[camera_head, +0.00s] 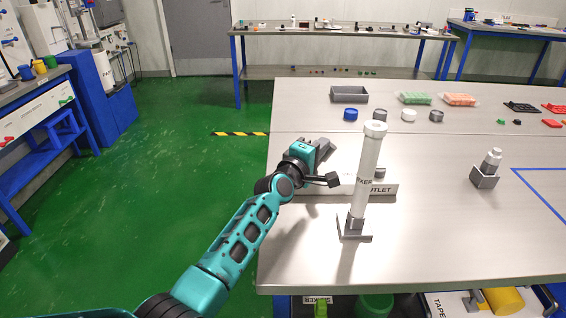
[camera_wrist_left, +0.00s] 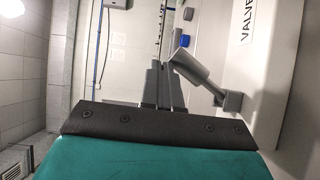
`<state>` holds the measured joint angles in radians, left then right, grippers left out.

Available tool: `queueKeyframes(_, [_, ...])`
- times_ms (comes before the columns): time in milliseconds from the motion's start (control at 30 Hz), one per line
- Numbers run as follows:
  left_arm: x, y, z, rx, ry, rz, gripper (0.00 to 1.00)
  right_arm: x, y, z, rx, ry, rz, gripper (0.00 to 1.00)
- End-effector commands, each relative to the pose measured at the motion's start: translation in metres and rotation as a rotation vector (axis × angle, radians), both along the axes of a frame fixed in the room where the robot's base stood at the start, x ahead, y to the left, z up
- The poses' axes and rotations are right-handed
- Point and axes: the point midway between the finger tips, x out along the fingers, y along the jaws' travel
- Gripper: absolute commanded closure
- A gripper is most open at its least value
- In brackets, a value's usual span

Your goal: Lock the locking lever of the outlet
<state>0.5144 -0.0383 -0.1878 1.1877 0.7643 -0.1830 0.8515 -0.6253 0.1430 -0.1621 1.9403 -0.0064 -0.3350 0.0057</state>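My left gripper (camera_head: 318,152) reaches over the near left part of the table, left of a white plate (camera_head: 388,189) marked "OUTLET". In the left wrist view its two grey fingers (camera_wrist_left: 165,86) lie close together with nothing visible between them. A thick grey cylinder (camera_wrist_left: 192,68), apparently the lever, slants just right of the fingertips, its lower end at a grey block (camera_wrist_left: 232,101). I cannot tell whether the fingers touch it. In the head view a dark rod with a block end (camera_head: 333,180) shows below the gripper; what it belongs to is unclear. My right gripper is out of view.
A tall pale tube (camera_head: 368,160) stands in a metal foot (camera_head: 355,228), in front of the outlet plate. The table's near right is clear.

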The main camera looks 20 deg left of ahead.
Motion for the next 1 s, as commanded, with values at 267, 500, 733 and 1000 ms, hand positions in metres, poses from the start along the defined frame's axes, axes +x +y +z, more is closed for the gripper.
queueKeyframes(267, [0.0017, -0.0062, -0.0015, 0.000, 0.000, 0.000, 1.00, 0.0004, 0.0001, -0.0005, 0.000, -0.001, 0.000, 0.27])
queueKeyframes(500, [0.0016, -0.0076, -0.0031, 0.000, 0.002, -0.001, 1.00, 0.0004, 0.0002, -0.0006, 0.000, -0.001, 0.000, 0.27])
queueKeyframes(733, [0.0013, -0.0080, -0.0041, 0.000, 0.004, -0.002, 1.00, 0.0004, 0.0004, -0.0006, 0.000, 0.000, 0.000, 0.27])
queueKeyframes(1000, [0.0011, -0.0077, -0.0011, 0.001, 0.005, -0.002, 1.00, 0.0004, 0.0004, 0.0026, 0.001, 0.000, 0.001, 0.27])
